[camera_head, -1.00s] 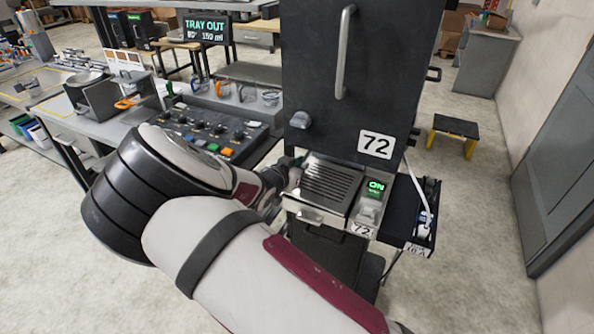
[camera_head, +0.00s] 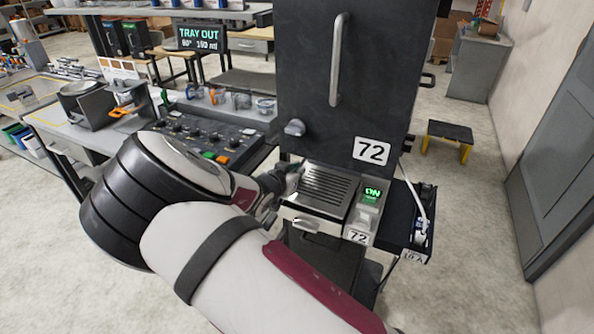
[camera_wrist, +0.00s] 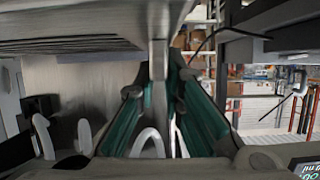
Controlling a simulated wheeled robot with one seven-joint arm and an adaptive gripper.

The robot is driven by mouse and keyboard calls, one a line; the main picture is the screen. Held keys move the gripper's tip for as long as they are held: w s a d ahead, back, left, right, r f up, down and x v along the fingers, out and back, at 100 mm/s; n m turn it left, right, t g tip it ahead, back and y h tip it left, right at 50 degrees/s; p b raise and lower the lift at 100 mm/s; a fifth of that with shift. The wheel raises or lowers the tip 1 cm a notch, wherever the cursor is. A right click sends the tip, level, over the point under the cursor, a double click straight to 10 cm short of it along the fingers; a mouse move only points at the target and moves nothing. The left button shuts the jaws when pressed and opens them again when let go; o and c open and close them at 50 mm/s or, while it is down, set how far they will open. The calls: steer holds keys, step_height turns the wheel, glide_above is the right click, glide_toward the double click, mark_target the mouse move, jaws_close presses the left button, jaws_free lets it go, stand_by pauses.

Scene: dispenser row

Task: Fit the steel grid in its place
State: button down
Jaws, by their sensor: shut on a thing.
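The steel grid (camera_head: 325,189) is a slotted metal plate at the front of the black machine marked 72. It lies about level above the steel tray housing, beside the green ON switch. Whether it is fully seated cannot be told. My gripper (camera_head: 287,182) is at the grid's left edge, partly hidden by my arm. In the wrist view my gripper (camera_wrist: 160,80) has its teal fingers closed on a thin upright metal strip at the edge of the grid (camera_wrist: 70,30), whose slotted side fills the upper left.
The black machine (camera_head: 340,80) rises right behind the grid. A lit ON switch (camera_head: 372,192) and a side shelf (camera_head: 410,225) stand to its right. A control panel (camera_head: 205,140) and a bench with cups are at left. A "TRAY OUT" screen (camera_head: 200,37) stands behind.

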steer(key=shift+f, duration=0.7)
stand_by(0.5)
steer(key=c, duration=1.6)
jaws_free()
steer(key=shift+s, duration=0.1)
